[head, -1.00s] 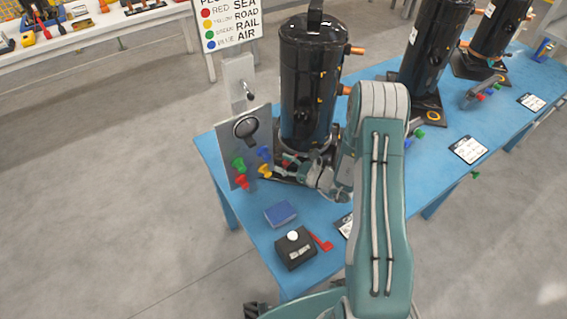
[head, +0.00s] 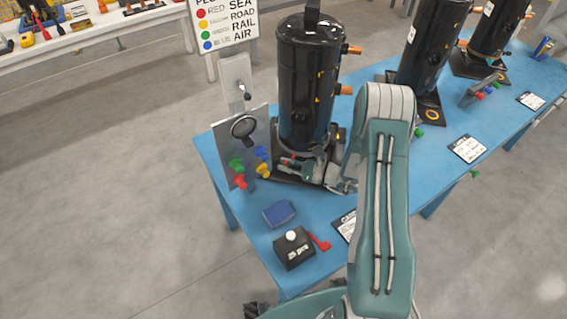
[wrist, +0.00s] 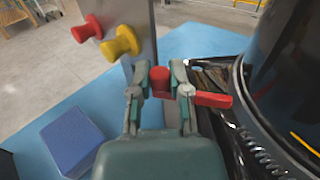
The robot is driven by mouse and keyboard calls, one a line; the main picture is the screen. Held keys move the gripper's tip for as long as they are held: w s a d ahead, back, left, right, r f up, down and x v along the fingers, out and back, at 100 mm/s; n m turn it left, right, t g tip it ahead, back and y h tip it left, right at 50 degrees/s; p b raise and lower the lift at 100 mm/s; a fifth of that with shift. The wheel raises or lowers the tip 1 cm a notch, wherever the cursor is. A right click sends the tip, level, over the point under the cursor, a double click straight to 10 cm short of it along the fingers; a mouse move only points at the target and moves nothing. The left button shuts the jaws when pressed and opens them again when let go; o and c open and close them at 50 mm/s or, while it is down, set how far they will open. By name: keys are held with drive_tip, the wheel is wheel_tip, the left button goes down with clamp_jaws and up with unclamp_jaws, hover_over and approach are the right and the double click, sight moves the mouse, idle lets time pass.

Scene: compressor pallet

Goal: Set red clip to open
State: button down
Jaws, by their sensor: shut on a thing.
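My gripper (wrist: 160,84) has its two fingers closed around a short red knob of the red clip (wrist: 160,76) in the wrist view. A red bar (wrist: 212,99) sticks out to the right, just past the right finger; I cannot tell how it joins the knob. In the head view my gripper (head: 308,170) is low at the foot of the nearest black compressor (head: 305,90), with a small bit of red (head: 287,160) at its tips. The clip's mount is mostly hidden behind the fingers.
A grey panel (head: 232,150) with red, green, blue and yellow plugs stands left of the gripper. Its yellow plug (wrist: 122,43) is close to the left finger. A blue block (head: 279,213) and a black box (head: 294,248) lie on the blue table (head: 225,165) in front.

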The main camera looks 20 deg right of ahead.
drive_tip(key=shift+s+d+n+g+y, duration=0.25)
drive_tip(key=shift+n+g+y, duration=0.3)
drive_tip(key=shift+g, duration=0.4)
drive_tip(key=shift+s+d+n+g+y, duration=0.15)
drive_tip(key=shift+d+n+g+y, duration=0.2)
drive_tip(key=shift+n+g, duration=0.5)
drive_tip(key=c, duration=0.6)
unclamp_jaws()
drive_tip(key=v, duration=1.2)
drive_tip(key=shift+w, duration=0.1)
